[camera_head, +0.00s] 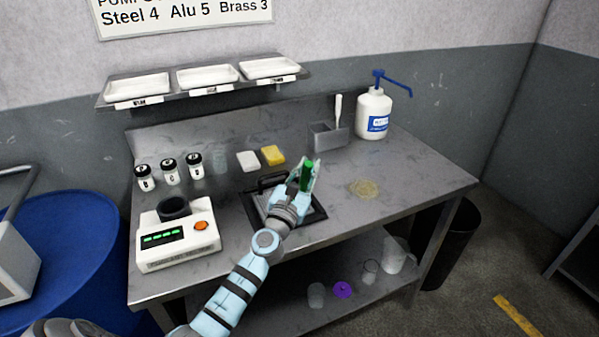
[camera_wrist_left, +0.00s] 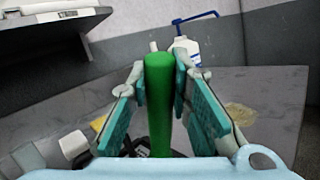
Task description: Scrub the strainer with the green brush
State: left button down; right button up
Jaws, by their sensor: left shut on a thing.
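My left gripper (camera_head: 307,176) reaches over the bench from the front and is shut on the green brush (camera_head: 305,179). In the left wrist view the brush (camera_wrist_left: 160,105) stands as a green cylinder between the two teal finger pads (camera_wrist_left: 158,100). Its lower end is hidden. Below and behind the gripper, a black-edged square tray (camera_head: 318,214) lies on the bench with a dark handle-like shape (camera_head: 268,181) at its back. This may hold the strainer, but my arm covers much of it. Whether the brush touches anything there cannot be told. My right gripper is not in view.
A scale (camera_head: 178,240) with a dark cup stands at the left. Several small jars, a white block (camera_head: 247,161) and a yellow sponge (camera_head: 272,155) sit behind. A grey holder (camera_head: 328,136) and a pump bottle (camera_head: 373,115) stand at the back right. A yellowish patch (camera_head: 364,188) lies right.

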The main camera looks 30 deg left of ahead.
pick_arm(q)
jog(key=shift+w+a, duration=0.15)
jog(key=shift+a, duration=0.3)
jog(key=shift+s+a, duration=2.6)
jog(key=shift+s, duration=0.65)
jog(key=shift+w+d, duration=0.75)
jog(key=shift+w, duration=0.45)
jog(key=shift+w+d, duration=0.8)
jog(key=shift+w, duration=0.4)
jog(key=shift+w+d, duration=0.75)
jog(key=shift+w, duration=0.45)
jog(key=shift+r, duration=0.1)
